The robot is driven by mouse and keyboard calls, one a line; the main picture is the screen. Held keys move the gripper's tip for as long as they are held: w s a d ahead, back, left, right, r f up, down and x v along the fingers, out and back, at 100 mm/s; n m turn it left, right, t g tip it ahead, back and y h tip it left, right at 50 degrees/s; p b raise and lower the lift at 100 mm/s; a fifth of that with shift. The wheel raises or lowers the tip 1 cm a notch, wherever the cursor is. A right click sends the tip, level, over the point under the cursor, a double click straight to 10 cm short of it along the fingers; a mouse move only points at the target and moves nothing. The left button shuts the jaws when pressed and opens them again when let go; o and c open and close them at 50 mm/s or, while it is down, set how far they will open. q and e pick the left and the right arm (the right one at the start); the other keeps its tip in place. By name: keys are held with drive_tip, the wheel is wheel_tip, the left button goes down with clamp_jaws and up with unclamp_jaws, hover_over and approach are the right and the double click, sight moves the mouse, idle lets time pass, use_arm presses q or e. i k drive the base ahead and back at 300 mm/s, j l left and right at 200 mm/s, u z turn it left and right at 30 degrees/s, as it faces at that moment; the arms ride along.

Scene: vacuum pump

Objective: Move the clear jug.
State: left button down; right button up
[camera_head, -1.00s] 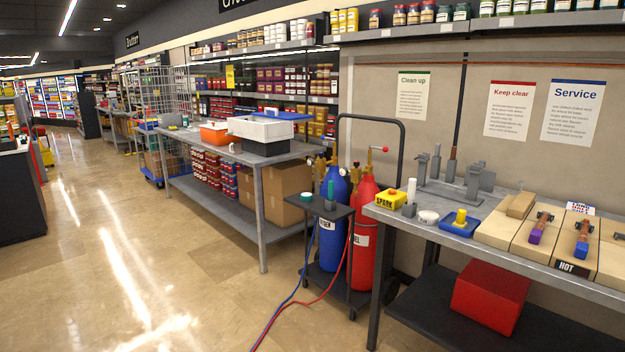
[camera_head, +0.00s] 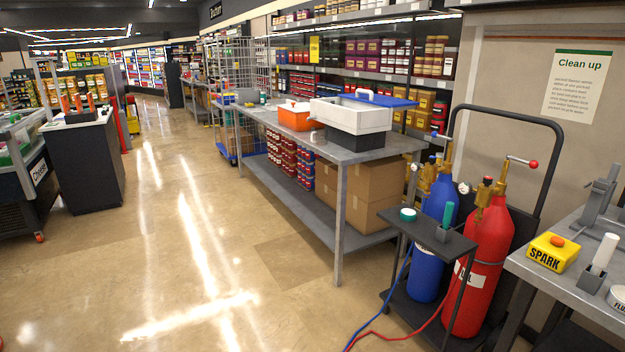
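I cannot make out a clear jug in this view. Neither of my grippers is in view.
An orange box (camera_head: 294,119) is on the long table. Blue (camera_head: 427,275) and red (camera_head: 478,270) cylinders stand in a cart at right, with hoses trailing on the floor. A workbench (camera_head: 567,270) is at far right. A dark counter (camera_head: 85,160) stands left. The middle floor is open.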

sight(322, 134)
drive_tip(key=i, duration=1.75)
